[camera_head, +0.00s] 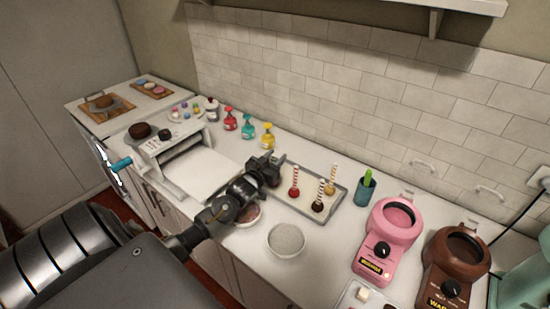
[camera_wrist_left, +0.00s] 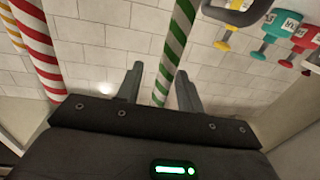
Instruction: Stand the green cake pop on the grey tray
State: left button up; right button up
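The grey tray (camera_head: 341,202) lies on the counter. Red (camera_head: 293,193), dark brown (camera_head: 317,207) and orange (camera_head: 330,188) cake pops stand on it with striped sticks up. My left gripper (camera_head: 274,168) is at the tray's left end. In the left wrist view its fingers (camera_wrist_left: 159,82) are apart, and the green cake pop's green-and-white stick (camera_wrist_left: 176,45) runs into the gap between them. I cannot tell whether it touches either finger. The green head is not visible, and the gripper seems to hide this pop in the head view. My right gripper is not in view.
A red-striped stick (camera_wrist_left: 38,45) stands close beside the gripper in the wrist view. Pump bottles (camera_head: 248,128) stand behind the gripper. Pink (camera_head: 385,238) and brown (camera_head: 452,265) machines stand at right.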

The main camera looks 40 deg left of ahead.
pick_arm(q)
jog(key=s+d+r+b, duration=0.4)
jog(key=s+d+r, duration=0.4)
jog(key=s+r, duration=0.3)
jog(key=shift+s+d+r, duration=0.15)
jog(key=shift+d+r, duration=0.05)
jog(key=shift+r, duration=0.8)
